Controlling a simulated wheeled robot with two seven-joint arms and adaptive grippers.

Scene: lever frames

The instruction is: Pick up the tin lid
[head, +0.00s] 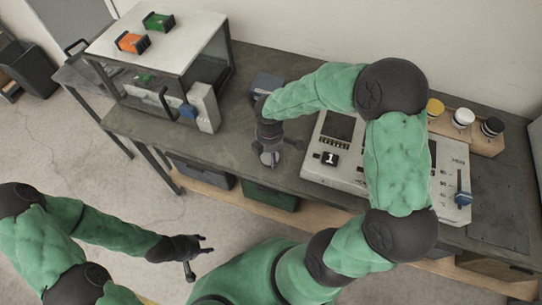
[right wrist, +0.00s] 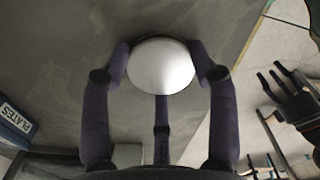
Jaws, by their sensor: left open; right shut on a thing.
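The tin lid (right wrist: 162,65) is round, pale and silvery. In the right wrist view it sits between the dark fingers of my right gripper (right wrist: 162,85), which is shut on it. In the head view my right gripper (head: 268,150) is over the front part of the dark bench, and only a small pale bit of the lid (head: 268,158) shows among the fingers. I cannot tell whether the lid touches the bench. My left gripper (head: 198,250) is open and empty, in front of the bench, over the floor.
A control panel (head: 312,176) with a "1" tag stands right of my right gripper. A blue box (head: 268,84) is behind it. A white-topped stand (head: 188,35) is at the left. Bare bench (head: 225,148) lies left of the gripper.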

